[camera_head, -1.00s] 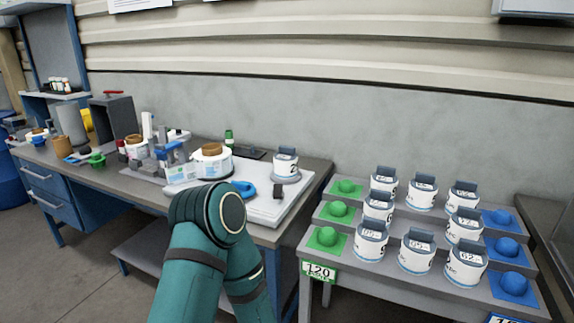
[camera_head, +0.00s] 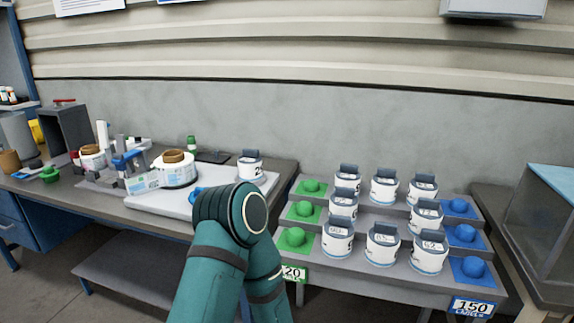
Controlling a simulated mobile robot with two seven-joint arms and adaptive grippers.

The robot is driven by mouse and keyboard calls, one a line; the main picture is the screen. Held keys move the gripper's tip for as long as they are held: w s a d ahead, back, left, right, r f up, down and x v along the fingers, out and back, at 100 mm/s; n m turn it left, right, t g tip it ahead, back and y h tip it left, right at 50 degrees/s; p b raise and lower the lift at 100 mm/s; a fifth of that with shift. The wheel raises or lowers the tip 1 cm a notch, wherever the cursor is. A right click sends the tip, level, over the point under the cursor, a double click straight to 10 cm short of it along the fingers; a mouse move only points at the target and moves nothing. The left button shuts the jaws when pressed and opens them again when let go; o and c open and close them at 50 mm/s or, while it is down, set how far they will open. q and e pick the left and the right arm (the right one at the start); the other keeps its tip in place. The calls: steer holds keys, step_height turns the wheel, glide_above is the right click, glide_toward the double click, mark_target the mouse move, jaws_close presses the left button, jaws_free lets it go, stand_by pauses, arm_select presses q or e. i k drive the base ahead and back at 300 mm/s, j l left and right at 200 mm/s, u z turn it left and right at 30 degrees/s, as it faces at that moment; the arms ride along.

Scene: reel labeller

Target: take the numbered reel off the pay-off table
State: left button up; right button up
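Several white numbered reels with grey tops stand in rows on a stepped grey stand right of centre, such as a front reel (camera_head: 338,237) and another front reel (camera_head: 382,245). One similar white reel (camera_head: 250,166) stands alone at the right end of a white board (camera_head: 165,203) on the workbench. I cannot tell which surface is the pay-off table. One of my teal arms rises from the bottom centre, its bent joint covering the board's front right corner. Neither gripper shows.
Green domes (camera_head: 296,237) and blue domes (camera_head: 472,267) flank the reels on the stand (camera_head: 365,273). A labelling device (camera_head: 130,172) and a larger reel with a brown core (camera_head: 176,170) are on the workbench (camera_head: 112,206). A glass-sided box (camera_head: 545,225) stands at far right.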

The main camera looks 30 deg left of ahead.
mark_target(250, 163)
steer(key=j+z, duration=0.5)
steer(key=z, duration=0.2)
steer(key=j+z, duration=0.35)
steer(key=k+j+z, duration=0.25)
steer(key=j, duration=0.15)
steer(key=k+j+z, duration=0.2)
steer(key=j, duration=0.15)
steer(key=k+j, duration=0.15)
steer(key=j, duration=0.15)
steer(key=k+j+z, duration=0.1)
steer(key=j, duration=0.2)
steer(key=k+j+z, duration=0.1)
steer(key=k+j, duration=0.1)
steer(key=j, duration=0.1)
